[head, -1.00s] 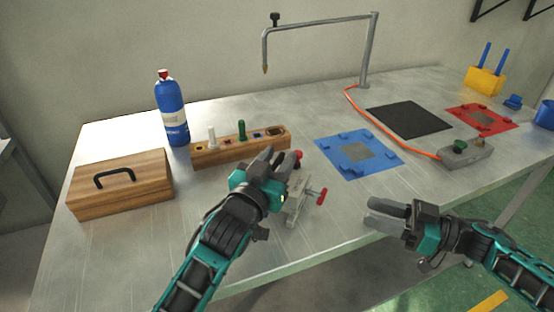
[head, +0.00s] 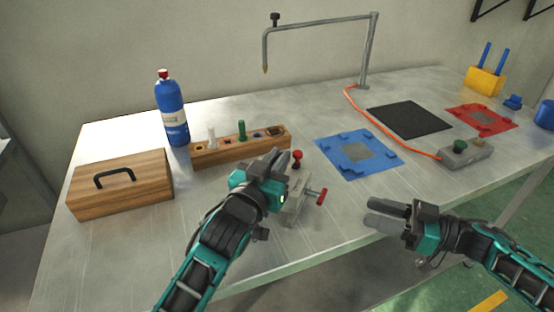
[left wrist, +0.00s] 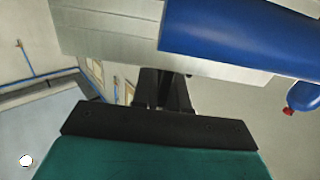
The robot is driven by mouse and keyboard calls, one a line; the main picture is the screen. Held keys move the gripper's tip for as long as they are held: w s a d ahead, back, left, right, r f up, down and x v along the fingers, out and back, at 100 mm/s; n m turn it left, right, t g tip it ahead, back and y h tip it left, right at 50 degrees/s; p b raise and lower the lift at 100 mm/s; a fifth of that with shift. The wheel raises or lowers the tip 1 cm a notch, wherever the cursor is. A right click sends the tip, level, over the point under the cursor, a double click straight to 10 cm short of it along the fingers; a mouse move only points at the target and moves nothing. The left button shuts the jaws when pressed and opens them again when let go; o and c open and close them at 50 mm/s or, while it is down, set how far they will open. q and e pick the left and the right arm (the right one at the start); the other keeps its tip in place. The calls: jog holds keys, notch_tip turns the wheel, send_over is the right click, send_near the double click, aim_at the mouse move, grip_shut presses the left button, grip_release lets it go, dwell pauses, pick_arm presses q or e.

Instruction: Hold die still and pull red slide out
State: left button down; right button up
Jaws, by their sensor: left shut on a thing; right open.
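The die is a small grey metal block (head: 293,211) near the table's front edge in the head view. A red handle (head: 322,196) sticks out from its right side, and a red knob (head: 297,158) shows behind it. My left gripper (head: 279,163) is shut at the die's upper left and hides part of it. In the left wrist view, a pale grey layered block (left wrist: 110,32) lies close beyond the dark fingers (left wrist: 165,92); a large blue rounded part crosses it, which I cannot identify. My right gripper (head: 370,215) is open and empty, right of the red handle and apart from it.
A wooden holder (head: 215,155) with several small items, a wooden box (head: 120,185) and a blue bottle (head: 171,115) stand left. A blue mat (head: 335,158), a black mat (head: 408,119) and a grey pedal-like unit (head: 468,151) lie right.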

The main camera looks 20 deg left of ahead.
dwell(0.6)
jog(key=shift+o, duration=1.5)
jog(key=shift+a+r+n, duration=0.25)
jog(key=shift+r+n, duration=0.05)
jog(key=shift+n, duration=0.3)
jog(key=o, duration=0.5)
jog(key=a+r+n+g, duration=0.1)
jog(key=n, duration=0.2)
jog(key=s+a+r+n+g+h, duration=0.1)
jog(key=n, duration=0.2)
jog(key=a+r+n+g+h, duration=0.1)
jog(key=n+g, duration=0.1)
jog(key=n, duration=0.1)
jog(key=shift+s+a+r, duration=0.3)
jog(key=shift+r, duration=0.05)
jog(key=shift+c, duration=0.2)
notch_tip(320, 180, up, 3)
jog(key=s+a+n+g+h, duration=0.15)
jog(key=n+h, duration=0.35)
jog(key=n, duration=0.6)
jog(key=n+t+h, duration=0.5)
jog(key=n+h, duration=0.1)
jog(key=n, duration=1)
send_near(323, 195)
jog(key=x, duration=0.7)
jog(key=shift+w+a+f, duration=0.1)
jog(key=shift+a+f, duration=0.05)
jog(key=shift+f, duration=0.1)
